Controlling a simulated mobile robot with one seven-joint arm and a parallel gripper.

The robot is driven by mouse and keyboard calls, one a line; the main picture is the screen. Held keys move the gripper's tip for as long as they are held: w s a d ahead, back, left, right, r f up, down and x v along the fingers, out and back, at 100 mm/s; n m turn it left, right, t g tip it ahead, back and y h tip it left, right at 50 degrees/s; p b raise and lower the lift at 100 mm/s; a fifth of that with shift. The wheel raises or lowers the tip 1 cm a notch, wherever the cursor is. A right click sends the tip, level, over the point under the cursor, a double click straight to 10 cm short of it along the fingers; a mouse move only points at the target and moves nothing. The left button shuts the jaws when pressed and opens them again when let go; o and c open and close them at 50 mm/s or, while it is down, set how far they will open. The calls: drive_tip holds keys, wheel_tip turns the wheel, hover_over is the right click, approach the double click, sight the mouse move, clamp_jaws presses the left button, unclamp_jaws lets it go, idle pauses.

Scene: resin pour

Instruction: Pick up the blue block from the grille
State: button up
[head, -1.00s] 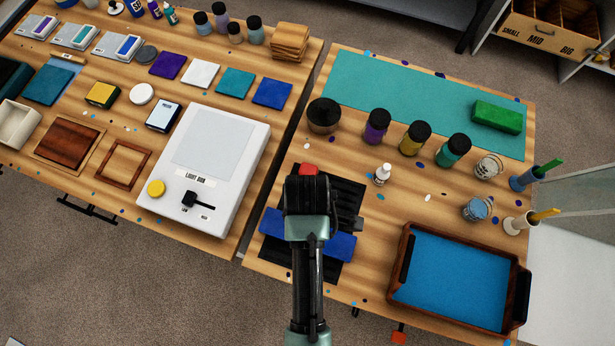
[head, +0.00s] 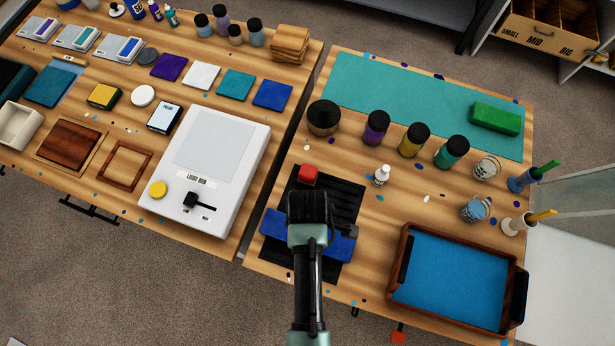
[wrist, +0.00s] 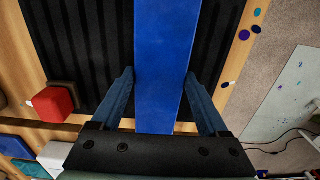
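The blue block (head: 340,248) is a long bar lying across the black ribbed grille (head: 347,192) on the right-hand table. My arm hides its middle in the head view. In the wrist view the blue block (wrist: 164,60) runs between the two fingers of my gripper (wrist: 163,85). In the head view my gripper (head: 308,205) is over the grille.
A red block (head: 307,175) sits on the far end of the grille; it also shows in the wrist view (wrist: 53,103). A small white bottle (head: 381,174) stands to the right. A wooden tray with a blue base (head: 455,275) lies at the front right. The light box (head: 222,165) is left, across a gap.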

drive_tip(key=c, duration=0.7)
clamp_jaws()
drive_tip(key=shift+r, duration=0.2)
